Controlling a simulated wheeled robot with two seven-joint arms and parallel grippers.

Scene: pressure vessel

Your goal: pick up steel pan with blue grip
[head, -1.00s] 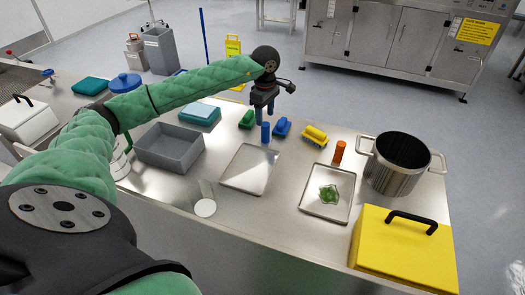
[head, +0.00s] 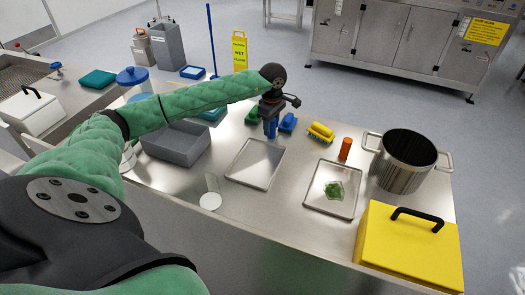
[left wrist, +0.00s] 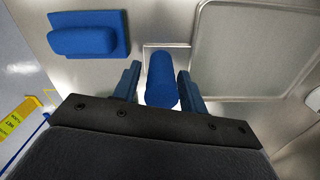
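The steel pan (head: 256,165) is a shallow rectangular tray lying flat on the steel table, in the middle of the head view. Its blue grip (left wrist: 161,78) stands upright on a small square plate beside the tray, seen from above in the left wrist view. The pan's tray (left wrist: 255,45) fills the upper right there. My left gripper (left wrist: 160,88) is open, with one blue finger on each side of the grip and small gaps between. In the head view my left gripper (head: 271,127) points down and largely hides the grip. My right gripper is out of view.
Blue (head: 288,122) and yellow (head: 321,131) brushes lie near the grip. A second pan (head: 315,200) with an orange grip (head: 345,148) holds something green. A pot (head: 405,162) and yellow case (head: 408,250) stand right, a grey bin (head: 175,145) left.

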